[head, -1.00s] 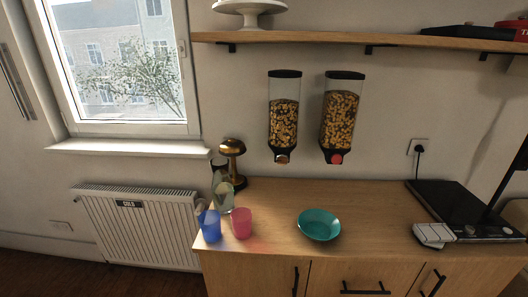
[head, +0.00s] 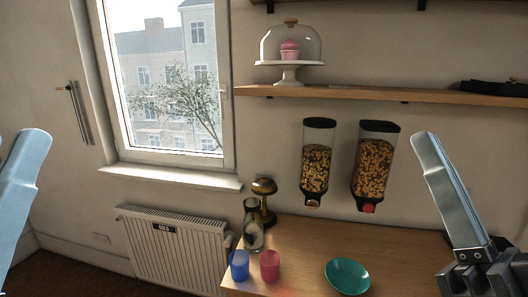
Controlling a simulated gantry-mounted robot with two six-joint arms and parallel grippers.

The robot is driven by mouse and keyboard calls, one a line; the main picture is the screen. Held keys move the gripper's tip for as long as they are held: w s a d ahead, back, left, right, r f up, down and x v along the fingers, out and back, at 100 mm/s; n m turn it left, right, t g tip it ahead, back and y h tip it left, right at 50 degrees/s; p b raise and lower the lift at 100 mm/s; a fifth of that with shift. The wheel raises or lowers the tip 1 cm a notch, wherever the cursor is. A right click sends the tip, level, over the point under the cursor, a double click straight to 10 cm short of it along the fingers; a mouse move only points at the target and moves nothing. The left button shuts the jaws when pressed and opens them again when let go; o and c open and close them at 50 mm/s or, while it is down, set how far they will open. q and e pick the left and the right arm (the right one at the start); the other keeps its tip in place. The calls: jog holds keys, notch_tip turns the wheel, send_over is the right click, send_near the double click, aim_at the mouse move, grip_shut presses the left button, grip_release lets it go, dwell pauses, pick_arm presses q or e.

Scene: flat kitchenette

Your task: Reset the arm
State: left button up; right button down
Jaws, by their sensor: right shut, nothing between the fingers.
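My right gripper (head: 428,145) is in the head view at the right. Its long silver fingers point up and are shut with nothing between them. Its dark base is at the lower right. My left gripper (head: 30,145) shows only as a silver finger part at the left edge. The rest of it is cut off, so I cannot tell whether it is open or shut. Both are raised in front of the scene, and neither is seen touching anything.
The wooden counter (head: 310,250) holds a blue cup (head: 240,266), a pink cup (head: 270,266), a teal bowl (head: 347,276) and a brass lamp (head: 264,195). Two cereal dispensers (head: 317,165) hang on the wall. Above is a shelf (head: 390,96) with a domed cake stand (head: 290,65).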

jog(key=s+d+r+n+t+h, duration=0.1)
jog(key=s+d+r+n+h, duration=0.15)
jog(key=s+h, duration=0.3)
notch_tip(320, 180, up, 37)
jog(key=y+p, duration=0.1)
jog(key=p, duration=3.7)
jog(key=shift+w+r, duration=0.15)
jog(key=shift+r, duration=0.05)
jog(key=shift+f+y, duration=0.1)
jog(key=shift+y, duration=0.15)
